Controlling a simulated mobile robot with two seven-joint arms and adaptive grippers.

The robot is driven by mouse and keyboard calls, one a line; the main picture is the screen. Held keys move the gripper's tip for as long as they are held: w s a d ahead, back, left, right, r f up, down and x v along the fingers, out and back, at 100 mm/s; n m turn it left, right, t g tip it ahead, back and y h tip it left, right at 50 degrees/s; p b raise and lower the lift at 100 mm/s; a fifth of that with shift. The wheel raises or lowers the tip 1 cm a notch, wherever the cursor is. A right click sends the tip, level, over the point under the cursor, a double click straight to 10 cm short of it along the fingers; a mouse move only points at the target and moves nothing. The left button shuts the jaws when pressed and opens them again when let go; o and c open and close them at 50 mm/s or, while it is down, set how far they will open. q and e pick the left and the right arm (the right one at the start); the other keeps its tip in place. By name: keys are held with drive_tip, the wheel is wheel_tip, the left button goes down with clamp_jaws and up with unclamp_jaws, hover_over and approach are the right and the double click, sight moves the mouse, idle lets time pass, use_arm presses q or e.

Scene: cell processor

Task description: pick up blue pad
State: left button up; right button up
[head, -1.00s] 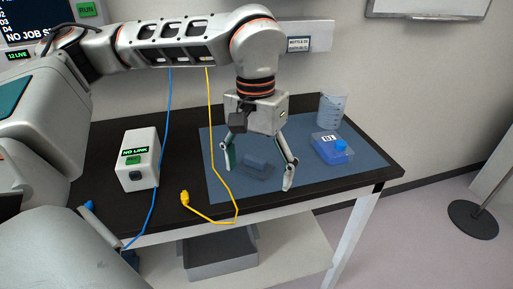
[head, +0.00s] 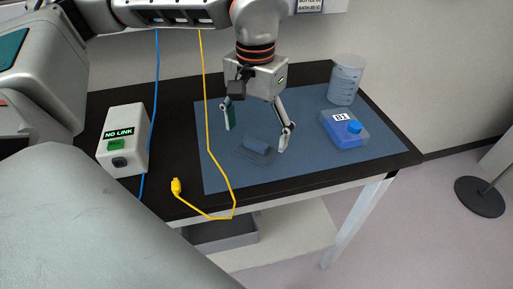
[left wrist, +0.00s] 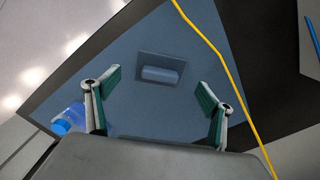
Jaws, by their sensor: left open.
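The blue pad (head: 257,149) is a small blue-grey block with a raised bar on a flat, darker base. It lies on the blue mat (head: 215,175) on the dark table. My left gripper (head: 255,139) is open and empty above the pad, pointing down. Its fingers, with green inner faces, are spread to either side. In the left wrist view, the pad (left wrist: 161,72) shows ahead of the open left gripper (left wrist: 158,82), between the fingertips and apart from them. My right gripper is out of view.
A white NO LINK box (head: 124,141) stands left. A yellow cable (head: 208,120) crosses the mat's left side; a blue cable (head: 154,90) hangs near the box.

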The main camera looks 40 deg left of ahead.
sight(256, 141)
use_arm(q)
wheel_tip(256, 141, down, 3)
drive_tip(key=shift+w+f, duration=0.1)
drive_tip(key=shift+f, duration=0.3)
drive_tip(key=shift+c, duration=1.1)
drive_tip(key=c, duration=1)
drive_tip(key=shift+o, duration=0.2)
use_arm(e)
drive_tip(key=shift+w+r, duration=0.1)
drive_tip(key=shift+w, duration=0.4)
